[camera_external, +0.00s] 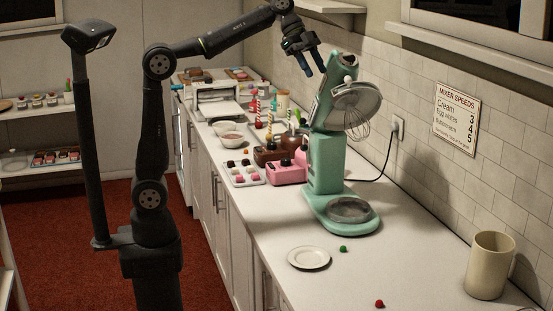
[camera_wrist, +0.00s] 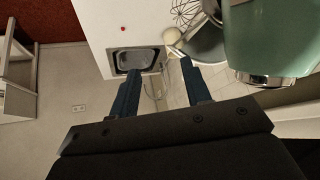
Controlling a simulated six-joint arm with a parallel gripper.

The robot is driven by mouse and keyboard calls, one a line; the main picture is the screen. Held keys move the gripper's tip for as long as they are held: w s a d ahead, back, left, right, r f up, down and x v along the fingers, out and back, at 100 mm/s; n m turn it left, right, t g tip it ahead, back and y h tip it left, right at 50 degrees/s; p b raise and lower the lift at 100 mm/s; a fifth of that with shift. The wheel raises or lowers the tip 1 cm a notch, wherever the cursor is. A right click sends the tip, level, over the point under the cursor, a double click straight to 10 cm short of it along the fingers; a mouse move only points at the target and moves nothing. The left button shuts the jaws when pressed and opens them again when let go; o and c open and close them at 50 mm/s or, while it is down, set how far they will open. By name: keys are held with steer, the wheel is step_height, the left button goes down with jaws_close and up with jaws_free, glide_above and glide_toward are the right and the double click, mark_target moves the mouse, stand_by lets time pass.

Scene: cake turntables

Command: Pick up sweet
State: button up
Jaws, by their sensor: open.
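Small round sweets lie loose on the white counter in the external view. A green one (camera_external: 343,248) is just right of a white plate (camera_external: 309,258), a red one (camera_external: 379,303) is near the bottom edge, and an orange one (camera_external: 245,153) is farther back by the bowls. A small red dot (camera_wrist: 151,30), probably a sweet, shows in the wrist view. My gripper (camera_external: 316,72) is open and empty, high above the counter beside the mixer head. Its two blue fingers stand apart in the wrist view (camera_wrist: 160,68).
A tall green stand mixer (camera_external: 325,165) with a whisk stands close by my gripper and fills the wrist view's upper right (camera_wrist: 270,40). A cream canister (camera_external: 490,265) stands at right. A pink box (camera_external: 287,171) and a sweets tray (camera_external: 243,173) are farther back. The front counter is mostly clear.

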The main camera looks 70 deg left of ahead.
steer(key=s+d+f+n+g, duration=0.1)
steer(key=d+f, duration=0.3)
steer(key=d, duration=0.2)
steer(key=s+d+f, duration=0.1)
steer(key=d+f, duration=0.3)
steer(key=d, duration=0.2)
steer(key=n+y, duration=0.1)
steer(key=y, duration=0.2)
glide_above(343, 248)
steer(key=s+a, duration=0.2)
steer(key=a, duration=0.1)
steer(key=f, duration=3.4)
steer(key=shift+a+f, duration=0.15)
steer(key=shift+a, duration=0.05)
steer(key=shift+x, duration=3.15)
steer(key=shift+w+d, duration=0.15)
steer(key=shift+c, duration=0.4)
jaws_close()
